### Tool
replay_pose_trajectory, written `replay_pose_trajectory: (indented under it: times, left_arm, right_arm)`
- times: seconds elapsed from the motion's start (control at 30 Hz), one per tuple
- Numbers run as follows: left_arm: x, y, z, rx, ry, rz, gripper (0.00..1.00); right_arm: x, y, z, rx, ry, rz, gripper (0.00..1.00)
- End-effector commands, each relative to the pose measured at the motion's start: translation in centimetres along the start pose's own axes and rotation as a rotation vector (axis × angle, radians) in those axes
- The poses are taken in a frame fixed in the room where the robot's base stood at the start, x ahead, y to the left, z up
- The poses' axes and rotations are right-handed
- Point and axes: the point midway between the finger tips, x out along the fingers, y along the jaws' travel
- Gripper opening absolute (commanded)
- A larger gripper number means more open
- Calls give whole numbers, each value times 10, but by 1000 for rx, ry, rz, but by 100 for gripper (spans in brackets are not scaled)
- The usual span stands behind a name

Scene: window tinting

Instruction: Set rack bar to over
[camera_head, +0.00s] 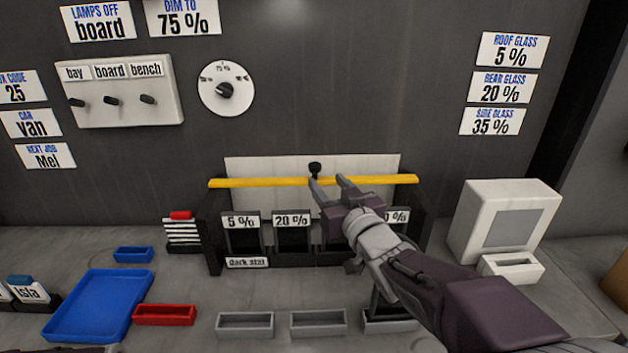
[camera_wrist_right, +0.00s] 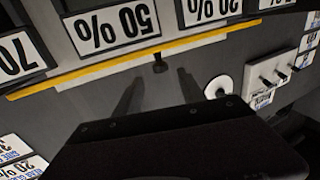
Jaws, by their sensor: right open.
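The rack bar (camera_head: 250,183) is a long yellow bar lying across the front of the film rack (camera_head: 213,240), above its percent cards. A black knob (camera_head: 315,167) stands at the bar's middle. My right gripper (camera_head: 327,181) is open, its fingertips at the bar in the head view, just below and right of the knob. In the right wrist view, the picture is upside down: the yellow bar (camera_wrist_right: 90,72) runs slanted, and the knob (camera_wrist_right: 159,64) shows near the gap between the fingers (camera_wrist_right: 157,84). Contact cannot be told. My left gripper is not in view.
My right arm hides part of the rack's cards. A white box device (camera_head: 480,215) stands right. A blue tray (camera_head: 95,305), a red bin (camera_head: 165,315) and grey bins (camera_head: 245,324) lie in front. A dial (camera_head: 226,88) and switch panel (camera_head: 125,92) are on the wall.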

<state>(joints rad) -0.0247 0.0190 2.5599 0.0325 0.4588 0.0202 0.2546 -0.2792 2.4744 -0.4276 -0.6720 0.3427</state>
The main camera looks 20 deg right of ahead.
Motion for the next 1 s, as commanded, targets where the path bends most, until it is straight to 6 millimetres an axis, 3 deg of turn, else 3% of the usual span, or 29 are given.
replay_pose_trajectory:
  times: [0.43, 0.6, 0.8, 0.83, 1.0]
  left_arm:
    - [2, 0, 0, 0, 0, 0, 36]
    - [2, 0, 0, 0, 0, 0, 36]
    - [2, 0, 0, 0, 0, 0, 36]
    - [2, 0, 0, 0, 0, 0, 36]
    - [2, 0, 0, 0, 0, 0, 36]
  right_arm:
    - [78, -1, 0, 1, -4, -2, 47]
    - [90, 0, 0, 0, -2, -1, 47]
    - [90, 0, 0, 0, -2, -1, 47]
    - [90, 0, 0, 0, -2, -1, 45]
    - [90, 0, 0, 0, -2, -1, 0]
